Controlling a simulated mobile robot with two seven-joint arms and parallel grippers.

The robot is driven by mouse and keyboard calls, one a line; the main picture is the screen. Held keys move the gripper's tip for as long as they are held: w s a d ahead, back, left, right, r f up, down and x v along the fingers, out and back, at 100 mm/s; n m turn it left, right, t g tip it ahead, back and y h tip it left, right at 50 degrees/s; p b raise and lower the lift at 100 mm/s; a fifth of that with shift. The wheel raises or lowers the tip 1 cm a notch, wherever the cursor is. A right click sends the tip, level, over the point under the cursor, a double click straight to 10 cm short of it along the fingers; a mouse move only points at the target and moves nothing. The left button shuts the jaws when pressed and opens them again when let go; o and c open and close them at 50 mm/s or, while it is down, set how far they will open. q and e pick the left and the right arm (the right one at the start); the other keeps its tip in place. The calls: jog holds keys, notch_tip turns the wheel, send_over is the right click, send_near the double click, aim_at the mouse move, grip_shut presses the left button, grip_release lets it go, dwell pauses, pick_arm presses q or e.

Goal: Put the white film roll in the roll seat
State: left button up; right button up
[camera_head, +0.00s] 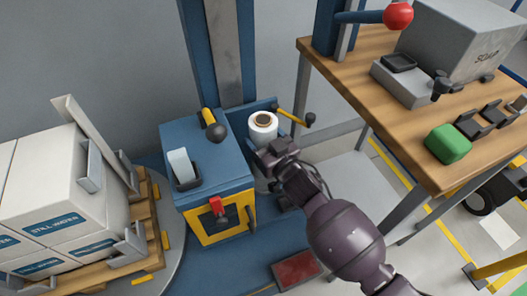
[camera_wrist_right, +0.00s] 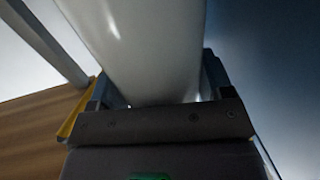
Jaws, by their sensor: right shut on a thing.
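The white film roll (camera_head: 263,124) stands about upright in the head view, with its brown core ring on top. It is right of the blue machine box, in front of the blue column. My right gripper (camera_head: 272,152) is shut on the roll from the near side. In the right wrist view the roll (camera_wrist_right: 140,50) fills the space between the fingers of my right gripper (camera_wrist_right: 160,92). The roll's lower part is hidden behind my gripper. I cannot make out the roll seat clearly or tell whether the roll touches it. My left gripper is not in view.
The blue machine box (camera_head: 205,165) with a red-and-yellow switch stands close left of the roll. A yellow lever with a black knob (camera_head: 309,119) is close right. A wooden workbench (camera_head: 370,95) stands at right, and a pallet (camera_head: 150,235) with white cartons at left.

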notch_tip(320, 180, down, 6)
jog(key=shift+r+b, duration=0.25)
jog(key=shift+b, duration=0.75)
jog(key=shift+f, duration=0.1)
jog(key=shift+r, duration=0.25)
jog(key=shift+f, duration=0.2)
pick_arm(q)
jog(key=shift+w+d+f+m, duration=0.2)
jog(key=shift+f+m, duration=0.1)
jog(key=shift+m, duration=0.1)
pick_arm(e)
jog(key=o, duration=1.3)
